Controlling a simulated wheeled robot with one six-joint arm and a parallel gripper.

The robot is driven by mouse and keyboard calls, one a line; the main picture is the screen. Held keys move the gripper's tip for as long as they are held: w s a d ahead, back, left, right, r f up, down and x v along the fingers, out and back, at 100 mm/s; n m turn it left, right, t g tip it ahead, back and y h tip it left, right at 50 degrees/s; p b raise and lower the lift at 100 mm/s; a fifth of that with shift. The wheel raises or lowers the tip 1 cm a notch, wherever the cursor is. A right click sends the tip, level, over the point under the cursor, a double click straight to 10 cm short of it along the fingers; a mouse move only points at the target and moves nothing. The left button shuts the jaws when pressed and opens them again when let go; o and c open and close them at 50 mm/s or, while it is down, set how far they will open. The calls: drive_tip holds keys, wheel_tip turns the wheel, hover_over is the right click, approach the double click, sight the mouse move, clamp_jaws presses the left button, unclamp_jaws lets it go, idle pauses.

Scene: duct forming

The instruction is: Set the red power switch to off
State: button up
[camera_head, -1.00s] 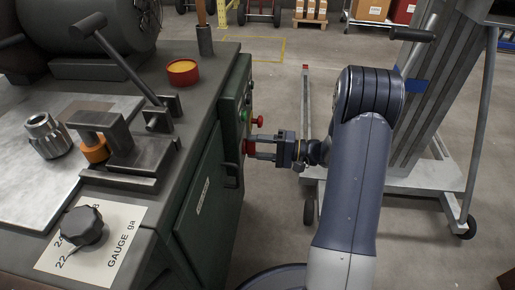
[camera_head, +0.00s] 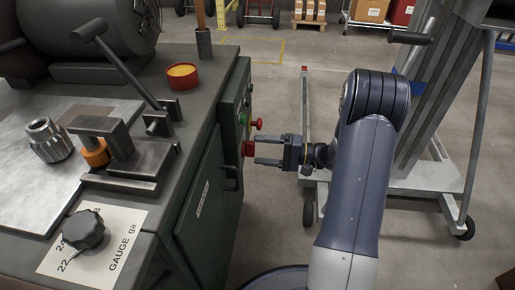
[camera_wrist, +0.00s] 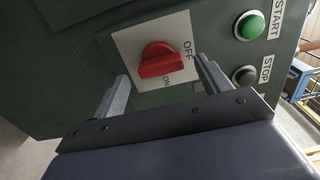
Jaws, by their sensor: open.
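The red power switch (camera_head: 249,148) is on the side of the green cabinet. In the wrist view the red switch (camera_wrist: 158,60) is a knob with a raised bar on a pale plate. OFF is printed to its right and ON below it. The bar lies roughly across the picture, its right end near OFF; I cannot tell its exact setting. My gripper (camera_head: 257,150) is open and empty just right of the switch, fingers pointing at it with a small gap. In the wrist view the fingers of my gripper (camera_wrist: 162,72) are on either side below the knob.
A red mushroom button (camera_head: 257,123) sticks out near the switch. A cabinet handle (camera_head: 231,177) is below.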

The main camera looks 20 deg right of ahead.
drive_tip(key=p+v, duration=0.2)
drive_tip(key=v, duration=0.6)
drive_tip(key=shift+d, duration=0.3)
drive_tip(key=shift+s, duration=0.1)
drive_tip(key=b+x, duration=0.2)
drive_tip(key=x, duration=0.8)
drive_tip(key=shift+a, duration=0.4)
drive_tip(key=shift+b, duration=0.65)
